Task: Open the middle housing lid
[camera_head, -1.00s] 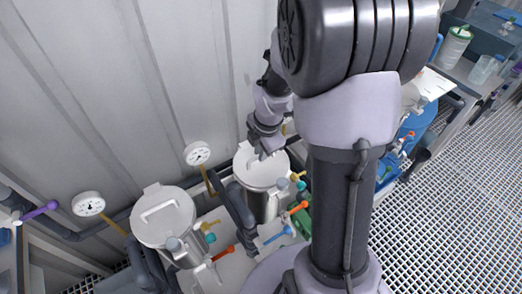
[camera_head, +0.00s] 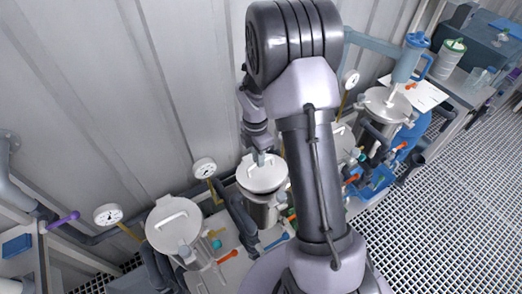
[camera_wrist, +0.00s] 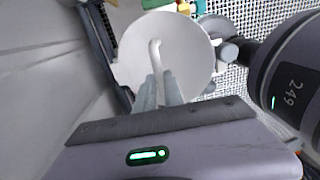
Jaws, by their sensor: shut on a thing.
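A round pale lid (camera_head: 258,184) sits on a steel housing (camera_head: 263,214) near the middle of the head view. The lid looks closed; any slight gap is too small to tell. In the wrist view the lid (camera_wrist: 130,70) fills the upper middle, with a bent bar handle (camera_wrist: 155,52) across it. My gripper (camera_wrist: 162,88) is shut on the near part of this handle, and the fingers hide that end. In the head view my gripper (camera_head: 262,157) comes down at the lid's back edge.
Another lidded housing (camera_head: 172,228) stands to the left and one (camera_head: 388,104) at the far right. My arm partly hides the space between. Gauges (camera_head: 204,168) stand along the corrugated wall (camera_head: 120,100). Coloured valves and pipes crowd the front. Grated floor (camera_head: 430,215) lies open at right.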

